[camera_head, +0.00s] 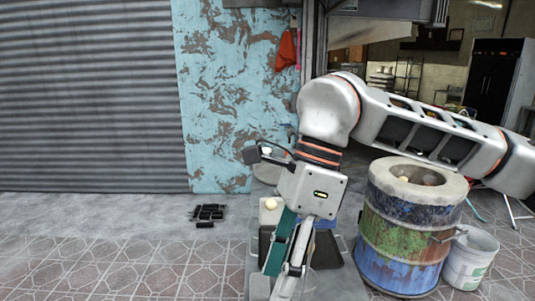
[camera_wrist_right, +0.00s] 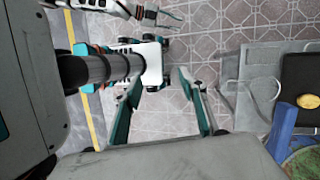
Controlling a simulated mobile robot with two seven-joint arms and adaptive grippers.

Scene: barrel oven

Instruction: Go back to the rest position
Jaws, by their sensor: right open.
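My right gripper (camera_head: 279,262) hangs downward at the end of the right arm, over the work table in the head view. Its two fingers are spread in the right wrist view (camera_wrist_right: 160,88), with nothing between them. My left gripper (camera_wrist_right: 168,19) shows small at the top of the wrist view, its fingers apart and empty. It is not in the head view. The barrel oven (camera_head: 405,225), a rusty blue and green drum with a pale rim, stands right of the right gripper, apart from it.
The grey table (camera_head: 325,287) lies partly hidden under my right arm. A black tray (camera_wrist_right: 298,75) on it holds a yellowish round piece (camera_wrist_right: 308,101). A white bucket (camera_head: 470,262) stands beside the barrel.

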